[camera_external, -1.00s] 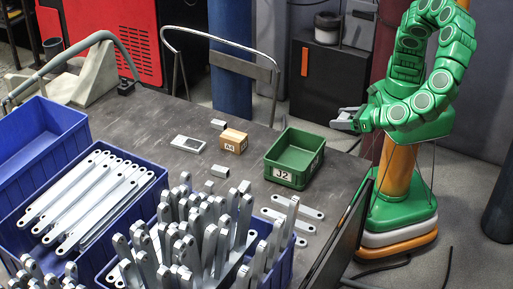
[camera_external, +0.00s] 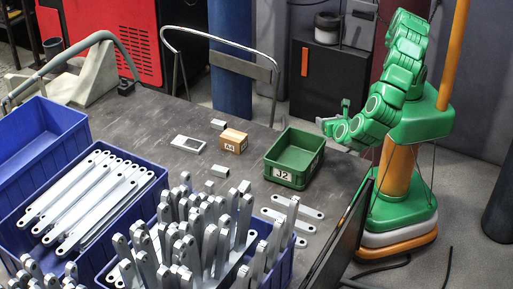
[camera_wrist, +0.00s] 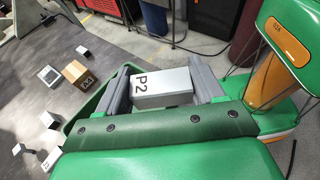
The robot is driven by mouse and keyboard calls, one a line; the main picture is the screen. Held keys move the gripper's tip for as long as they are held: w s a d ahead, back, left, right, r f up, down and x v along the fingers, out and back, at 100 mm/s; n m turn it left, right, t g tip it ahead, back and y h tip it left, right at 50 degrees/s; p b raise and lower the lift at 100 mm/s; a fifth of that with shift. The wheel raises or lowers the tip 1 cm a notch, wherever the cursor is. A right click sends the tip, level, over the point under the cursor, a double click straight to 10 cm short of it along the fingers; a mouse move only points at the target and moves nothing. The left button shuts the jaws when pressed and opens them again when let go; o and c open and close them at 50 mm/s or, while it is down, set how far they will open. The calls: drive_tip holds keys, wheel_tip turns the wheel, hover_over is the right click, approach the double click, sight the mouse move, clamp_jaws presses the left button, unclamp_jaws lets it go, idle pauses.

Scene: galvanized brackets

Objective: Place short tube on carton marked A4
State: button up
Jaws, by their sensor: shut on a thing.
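The brown carton marked A4 (camera_external: 233,140) stands on the dark table, left of the green bin, and its top looks bare. It also shows at the left of the wrist view (camera_wrist: 75,75). My gripper (camera_external: 333,124) is in the air to the right of the bin. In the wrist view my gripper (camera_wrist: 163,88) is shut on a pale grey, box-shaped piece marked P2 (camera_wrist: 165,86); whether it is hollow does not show. Small grey tube-like pieces lie on the table: one behind the carton (camera_external: 218,124) and one in front of it (camera_external: 220,171).
A green bin marked J2 (camera_external: 290,177) stands between my gripper and the carton. A flat grey device (camera_external: 188,143) lies left of the carton. Blue crates with metal brackets (camera_external: 85,205) fill the front left. Loose flat brackets (camera_external: 298,207) lie in front of the bin.

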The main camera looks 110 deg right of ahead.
wheel_tip(320, 180, down, 4)
drive_tip(key=s+d+m+g+y, duration=0.25)
drive_tip(key=m+g+y, duration=0.25)
drive_tip(key=m+g, duration=0.5)
drive_tip(key=w+d+r+m+t+y, duration=0.2)
drive_tip(key=w+r+m+t+y, duration=0.25)
drive_tip(key=m+y, duration=0.7)
drive_tip(key=w+d+r+m+t+y, duration=0.2)
drive_tip(key=w+r+m+t+y, duration=0.3)
drive_tip(key=m+y, duration=0.65)
drive_tip(key=w+d+r+m+t+h, duration=0.2)
drive_tip(key=w+d+r+m+t, duration=0.15)
drive_tip(key=d+m+t, duration=0.3)
drive_tip(key=w+d+r+m+t+h, duration=0.2)
drive_tip(key=w+d+m+t, duration=0.3)
drive_tip(key=d, duration=0.3)
hover_over(234, 135)
drive_tip(key=s, duration=0.1)
wheel_tip(234, 135, down, 20)
drive_tip(key=shift+d+r, duration=0.1)
drive_tip(key=shift+r, duration=0.05)
drive_tip(key=shift+w+f, duration=0.55)
drive_tip(key=shift+f, duration=1.65)
